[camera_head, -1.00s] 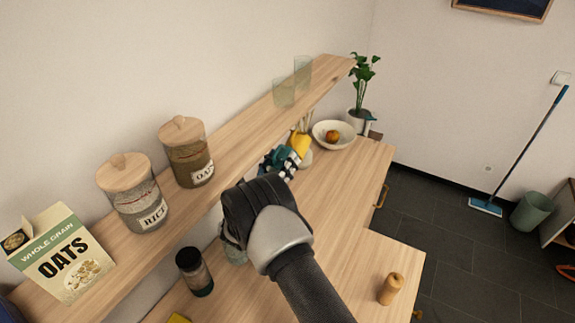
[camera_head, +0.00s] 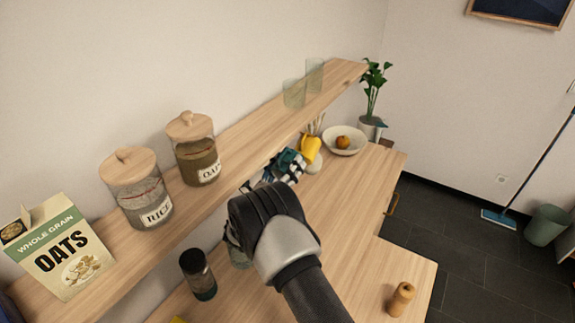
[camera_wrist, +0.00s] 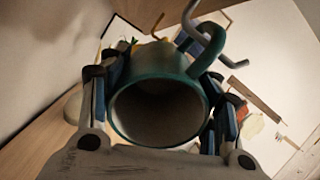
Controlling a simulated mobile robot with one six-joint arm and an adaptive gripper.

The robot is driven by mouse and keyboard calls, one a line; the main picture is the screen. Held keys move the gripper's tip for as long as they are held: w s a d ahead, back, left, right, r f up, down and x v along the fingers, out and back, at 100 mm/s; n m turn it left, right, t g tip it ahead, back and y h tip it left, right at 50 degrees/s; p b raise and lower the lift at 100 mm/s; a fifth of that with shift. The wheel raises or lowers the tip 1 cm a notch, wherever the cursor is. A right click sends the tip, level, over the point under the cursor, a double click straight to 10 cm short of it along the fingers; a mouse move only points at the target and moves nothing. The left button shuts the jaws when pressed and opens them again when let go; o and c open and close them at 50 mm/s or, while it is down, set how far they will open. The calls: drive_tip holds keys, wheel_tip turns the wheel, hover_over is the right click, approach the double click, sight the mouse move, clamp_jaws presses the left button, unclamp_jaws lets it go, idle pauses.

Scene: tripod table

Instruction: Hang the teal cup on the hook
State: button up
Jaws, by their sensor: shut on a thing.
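The teal cup (camera_wrist: 158,62) is held between the two fingers of my gripper (camera_wrist: 160,98) in the wrist view, its open mouth facing the camera. Its handle (camera_wrist: 211,42) points up and to the right. A grey metal hook (camera_wrist: 190,16) is right beside the handle and overlaps it in the picture; I cannot tell whether it passes through the loop. A second hook (camera_wrist: 156,25) shows above the cup, further left. In the head view my gripper (camera_head: 284,167) is under the front edge of the shelf, and it and my wrist mostly hide the cup.
The wooden shelf (camera_head: 243,135) carries an oats box (camera_head: 62,247), two lidded jars and two glasses. A yellow cup (camera_head: 311,149) is just beyond my gripper. On the counter (camera_head: 345,225) are a dark-lidded jar (camera_head: 198,274), a bowl (camera_head: 345,139) and a wooden mill (camera_head: 401,298).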

drive_tip(key=o, duration=1.4)
drive_tip(key=shift+s+f, duration=0.1)
drive_tip(key=v, duration=1.2)
